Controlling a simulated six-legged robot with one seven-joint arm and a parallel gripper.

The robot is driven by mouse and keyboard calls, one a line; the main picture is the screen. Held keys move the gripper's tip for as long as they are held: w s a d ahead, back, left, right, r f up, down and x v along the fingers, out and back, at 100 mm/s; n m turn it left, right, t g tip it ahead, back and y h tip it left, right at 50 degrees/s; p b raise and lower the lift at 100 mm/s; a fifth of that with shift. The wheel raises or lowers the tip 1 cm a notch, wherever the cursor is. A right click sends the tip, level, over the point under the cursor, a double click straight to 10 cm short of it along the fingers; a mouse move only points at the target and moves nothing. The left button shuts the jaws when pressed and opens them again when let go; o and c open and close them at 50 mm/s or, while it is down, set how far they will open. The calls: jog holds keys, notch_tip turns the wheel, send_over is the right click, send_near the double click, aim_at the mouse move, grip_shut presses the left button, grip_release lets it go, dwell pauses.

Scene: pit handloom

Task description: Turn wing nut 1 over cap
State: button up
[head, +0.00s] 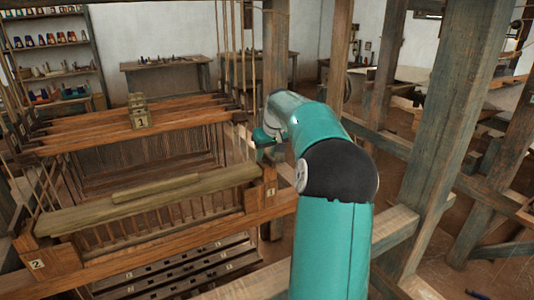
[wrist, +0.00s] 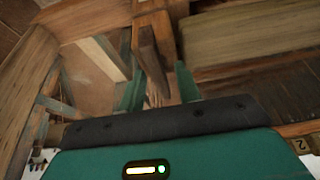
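The cap, a pale worn wooden beam (head: 150,200), lies along the top of the slatted frame at left in the head view. A tag 1 (head: 270,192) marks its right end post. My gripper (head: 266,143) is just above that end, partly hidden by my arm. In the wrist view, the two green fingers of my gripper (wrist: 158,88) stand apart, with a dark wooden piece (wrist: 149,58) in line with the gap. I cannot tell whether they touch it. I cannot make out wing nut 1 in either view.
A tag 2 (head: 37,264) marks the frame's left end. A wooden block tagged 1 (head: 139,111) sits on the loom's crossbars behind. A thick timber post (head: 450,130) stands right of my arm. Shelves with spools (head: 45,42) are at the back left.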

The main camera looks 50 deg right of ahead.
jog(key=shift+s+r, duration=0.1)
grip_shut()
jog(key=m, duration=0.1)
jog(key=m+h, duration=0.1)
jog(key=m, duration=0.2)
jog(key=shift+w+a+m+g+h, duration=0.2)
jog(key=shift+w+m+g+h, duration=0.1)
jog(key=shift+m+g, duration=0.1)
jog(key=m+g+h, duration=0.1)
jog(key=m, duration=0.3)
jog(key=m+g, duration=0.1)
jog(key=m, duration=0.1)
jog(key=m+g, duration=0.1)
jog(key=m, duration=0.2)
jog(key=shift+w+h, duration=0.15)
jog(key=shift+h, duration=0.15)
jog(key=shift+w+m+g, duration=0.1)
jog(key=shift+m+g, duration=0.7)
jog(key=shift+m, duration=1.2)
